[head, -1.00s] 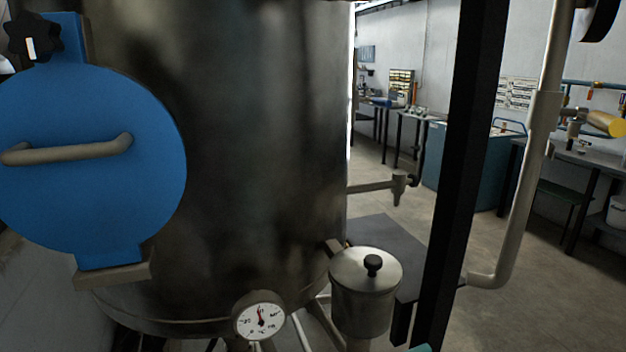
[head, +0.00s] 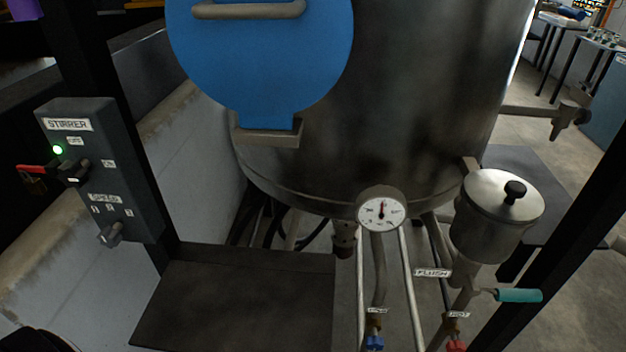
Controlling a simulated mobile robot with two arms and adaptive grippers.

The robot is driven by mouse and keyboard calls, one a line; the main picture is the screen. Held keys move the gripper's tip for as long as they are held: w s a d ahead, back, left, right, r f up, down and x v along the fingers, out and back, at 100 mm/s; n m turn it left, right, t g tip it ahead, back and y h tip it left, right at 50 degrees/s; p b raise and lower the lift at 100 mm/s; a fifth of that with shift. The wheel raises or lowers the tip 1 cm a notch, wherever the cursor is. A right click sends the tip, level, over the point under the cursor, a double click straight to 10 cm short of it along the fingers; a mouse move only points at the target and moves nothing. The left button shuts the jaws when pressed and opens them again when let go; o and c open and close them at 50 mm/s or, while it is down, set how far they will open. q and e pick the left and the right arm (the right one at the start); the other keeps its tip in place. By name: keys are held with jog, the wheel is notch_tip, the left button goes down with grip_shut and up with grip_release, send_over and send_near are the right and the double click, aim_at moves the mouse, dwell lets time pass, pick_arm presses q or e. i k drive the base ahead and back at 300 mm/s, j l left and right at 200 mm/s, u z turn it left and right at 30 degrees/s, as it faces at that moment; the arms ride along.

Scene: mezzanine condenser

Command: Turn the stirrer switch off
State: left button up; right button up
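The stirrer control box (head: 105,185) is a grey box on a dark post at the left of the head view. Its top label reads STIRRER. A dark rotary switch (head: 75,171) with a white mark sits on its face, with an OFF label above it and another label, apparently ON, to its right. I cannot tell for sure where the switch points. A green lamp (head: 57,150) beside it is lit. A second, grey knob (head: 110,233) sits lower, under a numbered label. Neither of my grippers can be made out.
A steel tank (head: 420,80) with a blue hatch (head: 262,50) stands to the right. A red lever (head: 32,168) with a small padlock-like piece sticks out left of the switch. A dark flat platform (head: 235,300) lies below the box. Pipes, a dial and valves crowd the lower right.

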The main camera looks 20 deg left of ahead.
aim_at(74, 174)
jog(key=u, duration=1.95)
